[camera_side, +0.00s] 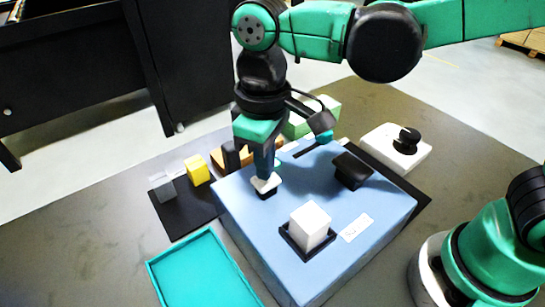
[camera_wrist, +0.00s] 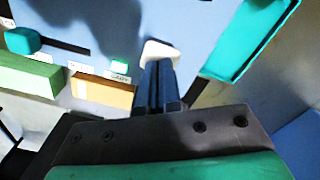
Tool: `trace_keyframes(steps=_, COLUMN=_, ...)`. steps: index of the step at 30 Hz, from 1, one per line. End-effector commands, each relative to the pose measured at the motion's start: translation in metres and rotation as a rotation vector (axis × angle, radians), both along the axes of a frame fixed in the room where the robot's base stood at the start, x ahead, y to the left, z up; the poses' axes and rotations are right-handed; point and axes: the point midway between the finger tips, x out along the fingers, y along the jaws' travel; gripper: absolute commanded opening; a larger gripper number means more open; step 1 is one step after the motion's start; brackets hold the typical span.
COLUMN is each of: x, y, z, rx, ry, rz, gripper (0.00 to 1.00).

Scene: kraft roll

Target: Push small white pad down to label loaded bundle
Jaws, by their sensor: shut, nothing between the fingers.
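The small white pad (camera_side: 266,182) sits on a dark base on the top of the blue box (camera_side: 350,270), near its left corner. My gripper (camera_side: 265,174) points down with its fingers shut, and the tips are at the pad, seemingly touching it. In the wrist view the shut fingers (camera_wrist: 161,70) reach onto the white pad (camera_wrist: 160,50) and cover part of it. A white block (camera_side: 309,226), possibly the bundle, stands in a black square holder near the front of the box. A white label (camera_side: 357,227) lies flat beside it.
An open teal tray (camera_side: 205,268) is at the lower left. A black block (camera_side: 352,171), a teal knob (camera_side: 324,137) and a white unit with black knob (camera_side: 397,146) are behind.

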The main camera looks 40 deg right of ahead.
Motion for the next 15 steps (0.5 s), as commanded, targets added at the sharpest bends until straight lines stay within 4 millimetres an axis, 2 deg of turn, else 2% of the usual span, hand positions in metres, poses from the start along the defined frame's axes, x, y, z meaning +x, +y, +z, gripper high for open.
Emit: trace_keyframes(steps=15, x=0.0, y=0.0, z=-0.016, rx=0.0, ry=0.0, rz=0.0, gripper=0.0)
